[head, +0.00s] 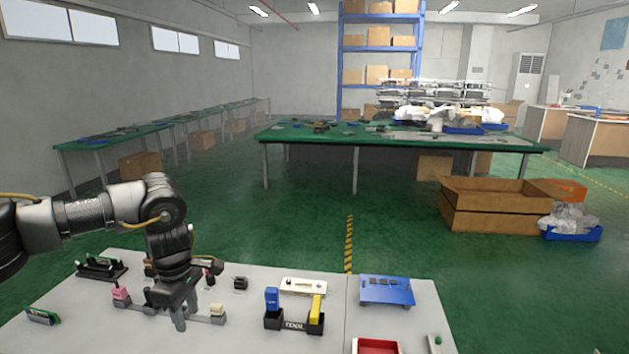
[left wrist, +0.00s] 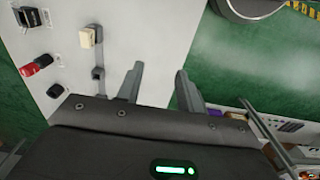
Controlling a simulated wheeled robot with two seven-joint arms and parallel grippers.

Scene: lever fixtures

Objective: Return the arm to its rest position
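My left arm comes in from the left in the head view. Its gripper (head: 180,318) points down over the near left part of the white table (head: 250,335). In the left wrist view the two fingers (left wrist: 160,88) stand apart with nothing between them. A grey lever fixture lies by the gripper, with a pink end (head: 121,293) and a cream end (head: 217,312); the gripper hides its middle. The cream end also shows in the left wrist view (left wrist: 88,36), beside the fingers. My right gripper is in neither view.
A black tool holder (head: 294,325) with blue and yellow handles stands right of the gripper. A blue stand (head: 387,291), a white fixture (head: 303,286) and a red tray (head: 376,346) are farther right. Dark fixtures (head: 101,268) sit at the left. Air above the table's right half is clear.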

